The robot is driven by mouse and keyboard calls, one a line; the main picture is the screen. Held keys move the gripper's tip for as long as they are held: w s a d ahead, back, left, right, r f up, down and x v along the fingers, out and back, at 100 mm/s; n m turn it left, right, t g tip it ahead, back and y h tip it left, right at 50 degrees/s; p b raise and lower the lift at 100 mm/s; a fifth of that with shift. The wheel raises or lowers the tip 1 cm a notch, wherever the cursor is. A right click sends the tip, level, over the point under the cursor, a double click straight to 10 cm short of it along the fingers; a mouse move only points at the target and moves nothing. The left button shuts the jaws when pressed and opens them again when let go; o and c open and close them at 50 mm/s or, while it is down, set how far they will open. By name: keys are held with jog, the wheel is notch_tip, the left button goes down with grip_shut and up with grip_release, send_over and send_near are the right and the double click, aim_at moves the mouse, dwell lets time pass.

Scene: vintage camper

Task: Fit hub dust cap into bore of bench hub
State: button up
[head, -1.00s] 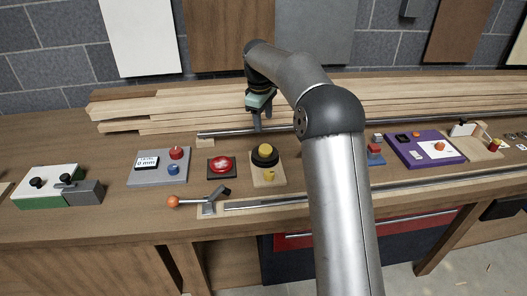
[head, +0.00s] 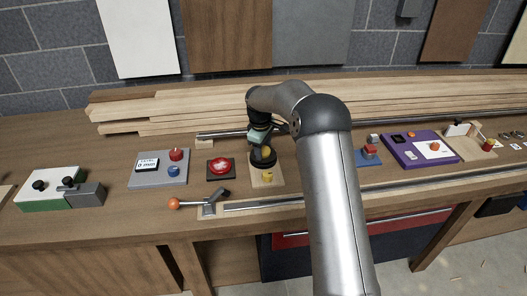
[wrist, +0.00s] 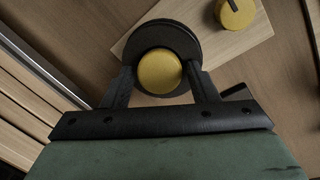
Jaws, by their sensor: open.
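The bench hub (wrist: 186,29) is a round black disc on a light wooden board, with a round yellow cap (wrist: 159,71) at its middle. I cannot tell how deep the cap sits in the bore, which is hidden. In the head view the black hub (head: 263,163) and yellow cap (head: 267,151) are partly covered by my gripper (head: 261,148). In the wrist view my gripper (wrist: 159,76) is open, with one finger on each side of the yellow cap; contact is unclear. A smaller yellow knob (wrist: 236,14) with a dark bar stands on the same board (wrist: 224,43).
A red button on a dark base (head: 221,168) and a grey display box (head: 158,168) stand to the left. An orange-tipped lever (head: 200,202) lies in front. Long planks (head: 180,115) and a metal rail lie behind. A purple panel (head: 419,150) is at right.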

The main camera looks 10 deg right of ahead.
jog(key=c, duration=0.9)
jog(key=shift+o, duration=0.2)
jog(key=shift+r, duration=0.1)
jog(key=shift+r, duration=0.55)
notch_tip(320, 180, up, 2)
jog(key=shift+s+r+b, duration=0.1)
jog(key=shift+r+b, duration=0.05)
jog(key=shift+b, duration=0.3)
jog(key=s+d+r+b, duration=0.2)
jog(key=s+r+b, duration=0.2)
jog(key=s+r, duration=0.7)
jog(key=n+p, duration=0.7)
jog(key=n, duration=1.2)
send_near(265, 149)
jog(key=shift+d+f+t, duration=0.1)
jog(key=shift+f+t, duration=0.05)
jog(key=shift+t, duration=0.25)
jog(key=shift+w+f+n, duration=0.35)
jog(key=shift+n, duration=0.05)
